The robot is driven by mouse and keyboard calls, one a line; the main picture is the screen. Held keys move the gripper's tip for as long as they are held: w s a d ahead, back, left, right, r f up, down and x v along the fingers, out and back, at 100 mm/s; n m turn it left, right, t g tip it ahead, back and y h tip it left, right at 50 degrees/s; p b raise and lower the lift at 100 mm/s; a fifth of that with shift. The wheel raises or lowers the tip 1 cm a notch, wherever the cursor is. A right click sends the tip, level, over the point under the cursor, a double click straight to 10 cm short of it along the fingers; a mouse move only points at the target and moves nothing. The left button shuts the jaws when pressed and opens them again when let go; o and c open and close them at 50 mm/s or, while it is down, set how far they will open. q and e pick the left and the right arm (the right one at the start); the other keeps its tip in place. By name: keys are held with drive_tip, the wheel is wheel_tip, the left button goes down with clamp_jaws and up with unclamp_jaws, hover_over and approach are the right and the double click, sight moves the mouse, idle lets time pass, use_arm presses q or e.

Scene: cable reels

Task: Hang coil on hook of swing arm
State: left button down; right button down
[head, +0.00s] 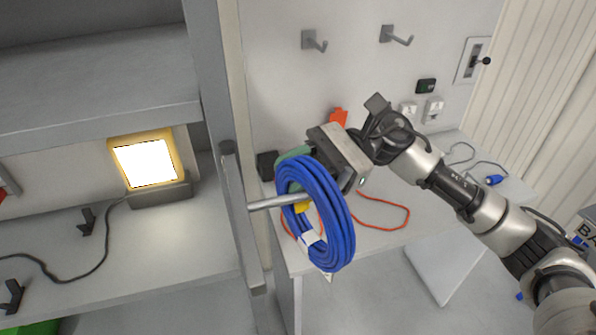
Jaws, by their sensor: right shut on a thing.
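A blue cable coil (335,232) hangs in the middle of the head view, with a white tag on its lower part. My right gripper (312,165) is shut on the coil at its upper part, coming from the right. A grey swing arm (241,215) stands upright just left of the coil. Its hook, a light metal rod (270,202), points right towards the coil and reaches its left side. My left gripper is not in view.
A lit work lamp (146,165) stands on the shelf at left, with a black cable. A white bench (380,236) behind the coil holds an orange cable (385,226) and a blue plug (494,180). Two wall hooks (315,42) (397,37) are empty.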

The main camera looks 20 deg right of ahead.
drive_tip(key=shift+c, duration=0.4)
unclamp_jaws()
idle(0.4)
drive_tip(key=shift+d+f+b, duration=0.15)
drive_tip(key=shift+d+b, duration=0.25)
drive_tip(key=d+b, duration=0.6)
drive_tip(key=d, duration=0.4)
drive_tip(key=shift+w+d+b, duration=0.15)
drive_tip(key=shift+w+b, duration=0.05)
drive_tip(key=shift+b, duration=0.2)
idle(0.4)
